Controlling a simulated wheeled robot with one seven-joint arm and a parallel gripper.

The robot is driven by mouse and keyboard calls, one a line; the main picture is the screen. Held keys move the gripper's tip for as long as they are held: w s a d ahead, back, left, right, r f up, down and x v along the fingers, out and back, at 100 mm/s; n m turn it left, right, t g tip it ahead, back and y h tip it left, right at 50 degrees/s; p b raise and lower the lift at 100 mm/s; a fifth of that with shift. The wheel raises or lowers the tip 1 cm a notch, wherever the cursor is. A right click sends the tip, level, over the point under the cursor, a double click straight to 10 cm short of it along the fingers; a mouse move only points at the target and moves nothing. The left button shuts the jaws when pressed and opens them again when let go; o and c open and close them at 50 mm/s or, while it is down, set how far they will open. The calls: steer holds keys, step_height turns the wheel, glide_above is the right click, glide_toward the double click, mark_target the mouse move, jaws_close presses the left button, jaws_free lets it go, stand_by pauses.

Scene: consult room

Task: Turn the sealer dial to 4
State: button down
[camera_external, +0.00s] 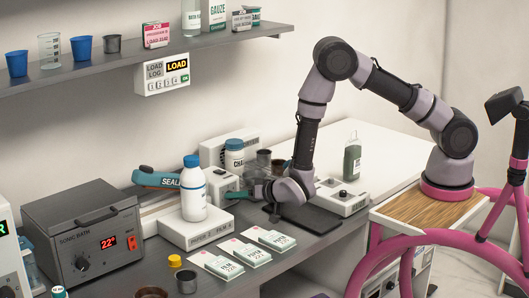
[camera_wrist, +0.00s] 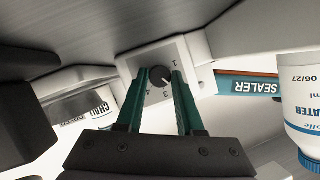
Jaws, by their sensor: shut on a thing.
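The sealer has a teal arm marked SEALER (camera_external: 160,179), also visible at right in the wrist view (camera_wrist: 248,86). Its white control box (camera_external: 220,183) stands at the arm's right end. In the wrist view a round black dial (camera_wrist: 159,76) sits on the white panel, with 1, 3 and 4 readable around it. A short white mark on the dial points to the lower right, between 1 and 3. No 2 is visible; the right finger covers that side. My gripper (camera_wrist: 160,80) has its teal fingers shut on the dial's two sides. It also shows in the external view (camera_external: 236,194).
A white bottle (camera_external: 193,190) with a blue cap stands on a white box left of my gripper. A CHA-labelled jar (camera_external: 234,154) and dark cups stand behind. Film packets (camera_external: 245,252) lie in front. A grey bath (camera_external: 90,240) is at left.

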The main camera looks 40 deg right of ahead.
steer(key=shift+d+f+m+t+y, duration=0.1)
steer(key=shift+m+t+y, duration=0.15)
steer(key=shift+m+y, duration=0.55)
steer(key=shift+d+f+m+t+y, duration=0.1)
steer(key=shift+m+t+y, duration=0.25)
steer(key=shift+m, duration=0.85)
steer(key=c, duration=0.5)
jaws_free()
steer(key=shift+c, duration=0.2)
steer(key=shift+s, duration=0.1)
steer(key=v, duration=1)
steer(key=shift+s+d+r, duration=0.15)
steer(key=shift+s, duration=0.1)
